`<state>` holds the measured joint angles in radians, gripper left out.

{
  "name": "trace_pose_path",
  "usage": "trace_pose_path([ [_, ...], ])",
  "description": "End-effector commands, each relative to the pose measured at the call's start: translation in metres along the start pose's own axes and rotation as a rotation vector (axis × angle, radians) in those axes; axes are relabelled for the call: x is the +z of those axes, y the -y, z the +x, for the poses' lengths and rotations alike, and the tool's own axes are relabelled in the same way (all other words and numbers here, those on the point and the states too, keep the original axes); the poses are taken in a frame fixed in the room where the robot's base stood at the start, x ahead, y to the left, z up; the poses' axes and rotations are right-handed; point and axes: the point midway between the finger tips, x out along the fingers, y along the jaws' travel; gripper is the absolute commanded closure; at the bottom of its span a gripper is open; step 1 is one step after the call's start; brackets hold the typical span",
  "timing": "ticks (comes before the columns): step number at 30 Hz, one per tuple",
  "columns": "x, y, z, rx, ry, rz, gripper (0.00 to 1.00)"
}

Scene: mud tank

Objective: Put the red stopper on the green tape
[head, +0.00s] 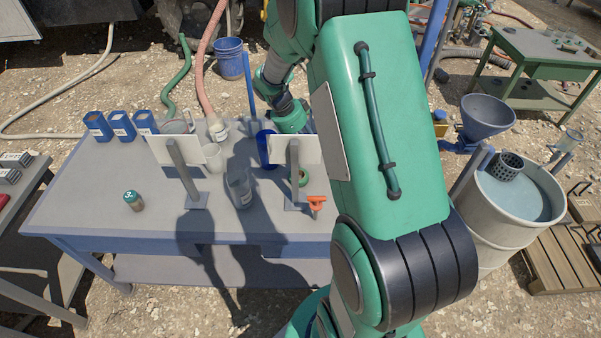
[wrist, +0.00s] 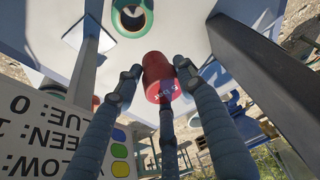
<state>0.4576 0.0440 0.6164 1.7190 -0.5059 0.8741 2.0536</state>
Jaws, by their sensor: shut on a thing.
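The red stopper (wrist: 158,88) is between the fingertips of my gripper (wrist: 158,70) in the wrist view, and the gripper is shut on it. The green tape (wrist: 147,22) is a ring near the top of the wrist view, apart from the stopper. In the head view the green tape (head: 304,178) lies on the table, partly hidden by a sign post. The stopper and my fingertips are hidden in the head view, behind the sign and arm.
A white sign (head: 312,150) on a post stands close to my gripper; a second sign (head: 165,150) stands left.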

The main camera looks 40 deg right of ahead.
Motion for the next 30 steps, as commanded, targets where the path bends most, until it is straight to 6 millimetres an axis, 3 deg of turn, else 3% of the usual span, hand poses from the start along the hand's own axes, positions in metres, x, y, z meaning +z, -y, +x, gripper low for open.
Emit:
trace_pose_path([
  [13, 0.021, -0.001, 0.051, 0.001, 0.0, -0.001, 0.88],
  [30, 0.026, -0.001, 0.065, 0.002, 0.0, -0.001, 0.88],
])
